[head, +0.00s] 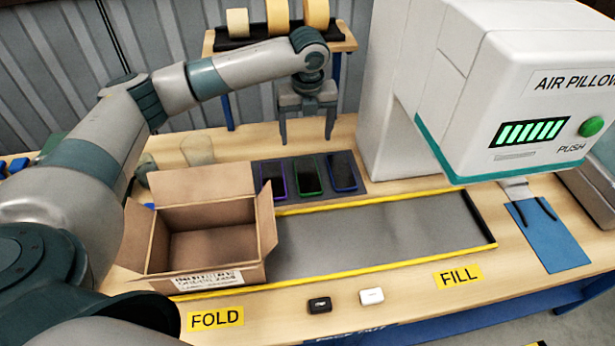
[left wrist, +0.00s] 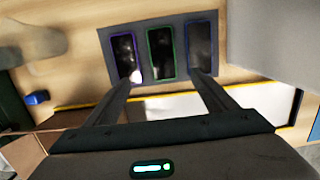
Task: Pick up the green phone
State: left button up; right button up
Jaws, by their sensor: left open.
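The green phone (head: 309,175) has a dark screen and a green edge. It lies flat on a dark grey mat (head: 266,202), between a purple-edged phone (head: 273,181) and a blue-edged phone (head: 343,171). In the left wrist view the green phone (left wrist: 161,53) is the middle one of the three. My left gripper (head: 307,140) is open and empty, above and behind the phones, with its fingers pointing down. In the left wrist view its fingertips (left wrist: 162,80) appear either side of the green phone, apart from it. My right gripper is not in view.
An open cardboard carton (head: 205,218) stands left of the mat on a yellow-edged conveyor (head: 380,232). A white air pillow machine (head: 500,90) stands at the right. Tape rolls (head: 278,17) sit on a shelf behind. A black and a white small case lie at the front.

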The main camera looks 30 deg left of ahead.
pick_arm(q)
jog(key=shift+s+r, duration=0.1)
jog(key=shift+s, duration=0.05)
jog(key=p, duration=0.4)
send_over(307, 175)
jog(key=s, duration=0.1)
jog(key=f, duration=1.1)
jog(key=shift+s+d+f, duration=0.15)
jog(key=shift+s+f, duration=0.05)
jog(key=shift+f, duration=0.4)
jog(key=shift+w+f, duration=0.1)
jog(key=shift+w+f+p, duration=0.2)
jog(key=shift+f+p, duration=0.3)
jog(key=shift+w+f+p, duration=0.2)
jog(key=shift+f+p, duration=0.25)
jog(key=shift+p, duration=0.05)
jog(key=shift+w+f+p, duration=0.15)
jog(key=shift+f+p, duration=0.25)
jog(key=shift+f, duration=1.1)
